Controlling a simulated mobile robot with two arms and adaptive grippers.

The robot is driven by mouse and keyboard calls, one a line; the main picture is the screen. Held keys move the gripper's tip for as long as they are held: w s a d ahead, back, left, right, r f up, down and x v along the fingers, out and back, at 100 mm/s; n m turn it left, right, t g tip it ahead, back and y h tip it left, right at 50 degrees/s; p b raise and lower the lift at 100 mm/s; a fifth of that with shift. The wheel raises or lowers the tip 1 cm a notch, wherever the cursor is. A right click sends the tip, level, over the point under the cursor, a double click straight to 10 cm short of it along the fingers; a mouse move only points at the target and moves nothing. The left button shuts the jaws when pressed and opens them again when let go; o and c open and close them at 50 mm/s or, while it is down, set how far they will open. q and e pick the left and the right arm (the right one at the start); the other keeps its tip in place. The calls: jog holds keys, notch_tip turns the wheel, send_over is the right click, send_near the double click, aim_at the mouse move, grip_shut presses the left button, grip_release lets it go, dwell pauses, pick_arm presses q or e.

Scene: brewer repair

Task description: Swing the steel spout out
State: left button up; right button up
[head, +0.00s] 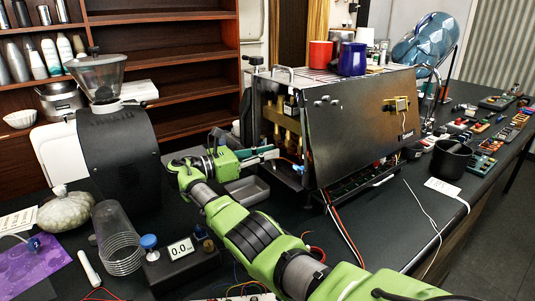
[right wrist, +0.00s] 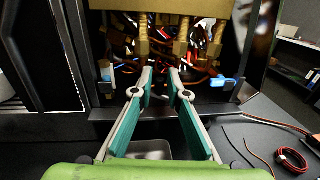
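The brewer (head: 358,124) is a box-shaped espresso machine in the middle of the counter, with its left side open. Brass fittings (right wrist: 182,37) and dark tubes show in that opening in the right wrist view. I cannot clearly make out the steel spout in either view; it may be among these parts or behind my fingers. My right gripper (head: 272,153) reaches toward the brewer's open side. In the right wrist view its two teal-padded fingers (right wrist: 162,73) are apart, with nothing visibly held between them, below the brass fittings. My left gripper is not in view.
A small steel tray (head: 246,190) lies below my right gripper. A blue connector (right wrist: 221,81) sits at the opening's right. Red and white cables run along the counter front. The grinder (head: 117,146) stands left, a scale (head: 182,266) in front. Cups (head: 352,59) stand on the brewer.

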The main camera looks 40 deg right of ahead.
aim_at(280, 118)
notch_tip(280, 118, up, 10)
dwell(0.7)
